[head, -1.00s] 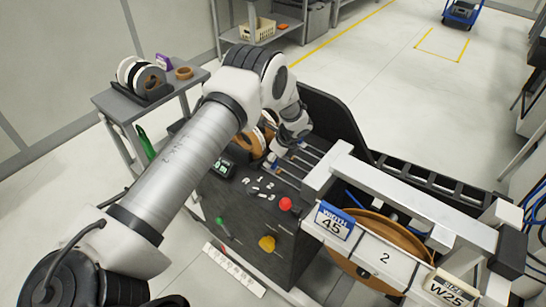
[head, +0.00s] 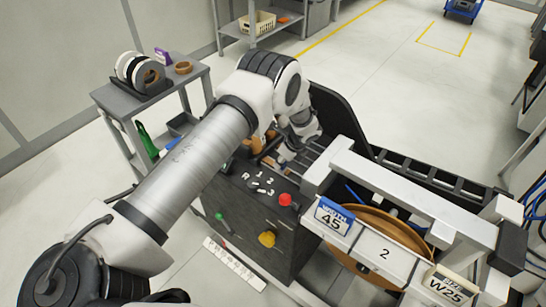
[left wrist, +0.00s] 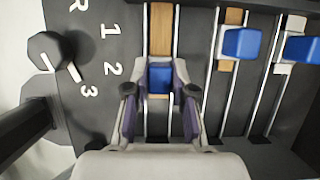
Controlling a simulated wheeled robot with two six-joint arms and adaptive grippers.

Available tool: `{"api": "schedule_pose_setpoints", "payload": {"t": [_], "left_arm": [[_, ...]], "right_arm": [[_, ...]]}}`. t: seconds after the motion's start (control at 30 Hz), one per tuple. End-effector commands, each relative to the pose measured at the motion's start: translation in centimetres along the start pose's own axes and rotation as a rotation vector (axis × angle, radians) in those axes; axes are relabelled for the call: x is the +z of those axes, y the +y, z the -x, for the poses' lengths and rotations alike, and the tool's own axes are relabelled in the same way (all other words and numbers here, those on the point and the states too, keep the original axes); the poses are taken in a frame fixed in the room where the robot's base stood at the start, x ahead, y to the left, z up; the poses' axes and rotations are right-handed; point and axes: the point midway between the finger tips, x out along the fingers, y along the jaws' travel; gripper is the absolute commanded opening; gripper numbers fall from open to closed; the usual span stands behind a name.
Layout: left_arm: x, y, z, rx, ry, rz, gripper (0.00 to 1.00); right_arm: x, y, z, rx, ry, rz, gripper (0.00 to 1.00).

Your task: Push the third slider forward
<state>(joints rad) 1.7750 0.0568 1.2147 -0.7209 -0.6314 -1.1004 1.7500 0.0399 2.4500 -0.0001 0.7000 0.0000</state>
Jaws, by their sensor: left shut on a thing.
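The machine's slider panel (left wrist: 95,20) has parallel metal rails. Three blue slider blocks show in the left wrist view: one between my fingers (left wrist: 160,77), a middle one (left wrist: 240,42) and a right one (left wrist: 299,48). My left gripper (left wrist: 160,92) is shut on the leftmost visible block, with one finger on each side of it. The other two blocks stand apart from the gripper. In the head view my left gripper (head: 286,159) is low over the rails and the blocks are hard to make out. My right gripper is not in view.
A dark knob (left wrist: 46,48) with a white pointer sits beside the numbers 1, 2 and 3. A red button (head: 285,199) and a yellow knob (head: 267,239) are on the machine. A white frame (head: 420,205) stands to the right, a grey cart (head: 190,77) to the left.

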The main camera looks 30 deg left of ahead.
Motion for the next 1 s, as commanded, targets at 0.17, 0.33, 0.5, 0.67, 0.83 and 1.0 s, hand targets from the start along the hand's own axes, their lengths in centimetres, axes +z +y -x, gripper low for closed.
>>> {"api": "schedule_pose_setpoints", "payload": {"t": [0.17, 0.33, 0.5, 0.67, 0.83, 1.0], "left_arm": [[-4.0, 0.2, 1.1, 0.003, 0.001, -0.004, 0.0], [-5.3, 0.3, 1.8, 0.005, 0.002, -0.001, 0.0], [-5.3, 0.3, 1.7, 0.006, 0.002, -0.001, 0.0], [-5.3, 0.4, 1.7, 0.007, 0.002, -0.001, 0.5], [-5.2, 0.2, 1.8, 0.004, 0.001, 0.0, 0.5], [-5.2, 0.2, 2.2, 0.003, 0.001, 0.0, 0.5]], "right_arm": [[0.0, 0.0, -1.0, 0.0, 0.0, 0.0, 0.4], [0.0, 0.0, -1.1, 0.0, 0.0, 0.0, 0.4], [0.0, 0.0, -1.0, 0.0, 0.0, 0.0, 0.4], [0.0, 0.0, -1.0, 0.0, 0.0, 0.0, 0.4], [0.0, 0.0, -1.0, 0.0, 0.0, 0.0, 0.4], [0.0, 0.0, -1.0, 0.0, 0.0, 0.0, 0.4]]}}
